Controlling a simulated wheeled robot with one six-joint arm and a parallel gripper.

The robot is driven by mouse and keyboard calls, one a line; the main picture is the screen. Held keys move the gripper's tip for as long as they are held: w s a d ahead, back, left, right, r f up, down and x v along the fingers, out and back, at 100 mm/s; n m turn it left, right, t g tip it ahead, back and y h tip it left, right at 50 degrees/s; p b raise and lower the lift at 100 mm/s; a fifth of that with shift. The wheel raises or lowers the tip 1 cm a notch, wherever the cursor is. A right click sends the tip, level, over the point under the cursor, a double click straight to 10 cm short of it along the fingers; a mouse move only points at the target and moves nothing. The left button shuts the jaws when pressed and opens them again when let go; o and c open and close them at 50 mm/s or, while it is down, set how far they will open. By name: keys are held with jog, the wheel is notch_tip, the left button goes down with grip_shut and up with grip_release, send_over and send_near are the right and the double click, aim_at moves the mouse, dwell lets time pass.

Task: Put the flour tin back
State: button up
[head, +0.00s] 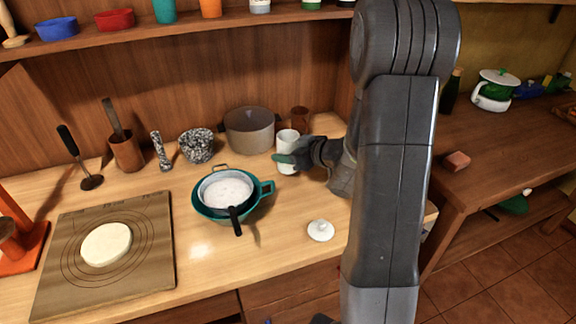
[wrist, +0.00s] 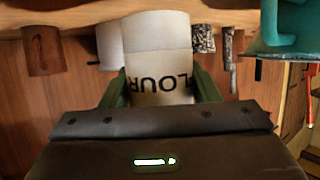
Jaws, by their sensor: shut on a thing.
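In the wrist view the tin (wrist: 158,45) shows the black word FLOUR upside down. My gripper (head: 287,160) is shut on the tin, with its green fingers on either side of it; the gripper also shows in the wrist view (wrist: 160,92). I cannot tell whether the tin's base touches the counter. A white round lid with a knob (head: 320,231) lies on the counter in front, apart from the tin.
A sieve with white powder (head: 226,188) sits over a teal colander (head: 262,190). A large pot (head: 249,132), the brown cup (head: 300,117) and a speckled mortar (head: 197,146) stand behind. A board (head: 150,255) with dough lies left. A shelf (head: 200,28) with bowls and jars runs above.

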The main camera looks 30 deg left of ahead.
jog(key=shift+f, duration=1.8)
jog(key=shift+f+b, duration=0.2)
jog(key=shift+b, duration=0.15)
jog(key=o, duration=1.2)
jog(key=shift+r, duration=0.25)
jog(key=v, duration=1.2)
jog(key=shift+p, duration=0.35)
